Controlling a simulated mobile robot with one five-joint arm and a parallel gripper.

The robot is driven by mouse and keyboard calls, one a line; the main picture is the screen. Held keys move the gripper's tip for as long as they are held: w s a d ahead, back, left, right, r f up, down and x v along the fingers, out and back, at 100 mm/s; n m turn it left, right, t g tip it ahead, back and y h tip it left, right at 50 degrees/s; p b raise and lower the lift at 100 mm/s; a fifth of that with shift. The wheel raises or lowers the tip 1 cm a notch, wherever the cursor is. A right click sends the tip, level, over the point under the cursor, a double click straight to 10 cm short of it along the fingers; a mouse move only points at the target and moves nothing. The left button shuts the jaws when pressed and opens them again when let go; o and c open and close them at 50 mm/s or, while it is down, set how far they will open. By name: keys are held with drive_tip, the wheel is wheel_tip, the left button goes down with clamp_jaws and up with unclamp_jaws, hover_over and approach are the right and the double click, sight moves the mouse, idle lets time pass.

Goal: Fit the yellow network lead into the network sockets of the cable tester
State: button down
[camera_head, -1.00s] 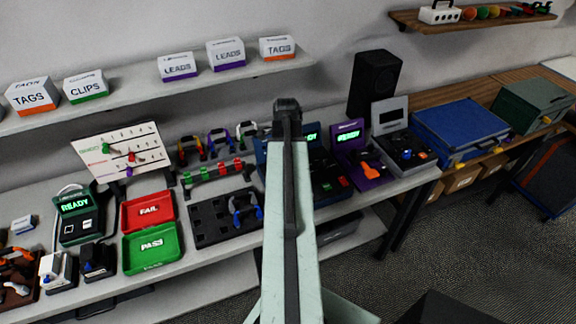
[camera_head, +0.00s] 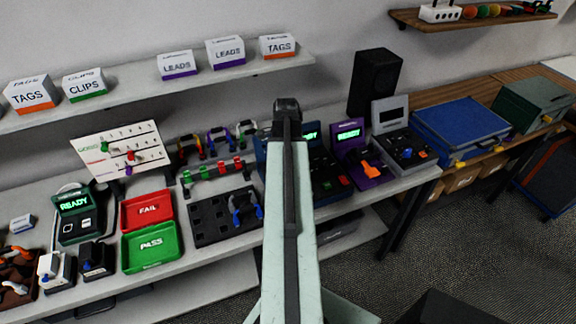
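My arm reaches up the middle of the view, and my gripper cannot be seen beyond its far end. Several coiled leads hang by the wall at the back of the bench. The leftmost, an orange-yellow lead (camera_head: 190,148), looks most like the yellow one. A dark blue tester (camera_head: 326,172) with a lit screen is partly hidden behind my arm. A purple tester (camera_head: 374,182) reading READY stands to its right with an orange part on it. A dark green tester (camera_head: 70,228) reading READY stands at the left. I cannot tell which has the network sockets.
A red FAIL tray (camera_head: 130,222) and green PASS tray (camera_head: 128,266) lie left of a black slotted tray (camera_head: 202,232) holding a blue lead (camera_head: 246,209). A grey device (camera_head: 398,145), black speaker (camera_head: 374,84) and blue case (camera_head: 460,125) stand right. A shelf (camera_head: 130,110) holds labelled boxes.

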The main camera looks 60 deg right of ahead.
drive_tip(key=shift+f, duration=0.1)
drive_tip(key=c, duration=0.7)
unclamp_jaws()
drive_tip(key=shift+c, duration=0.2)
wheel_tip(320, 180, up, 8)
drive_tip(key=p, duration=0.8)
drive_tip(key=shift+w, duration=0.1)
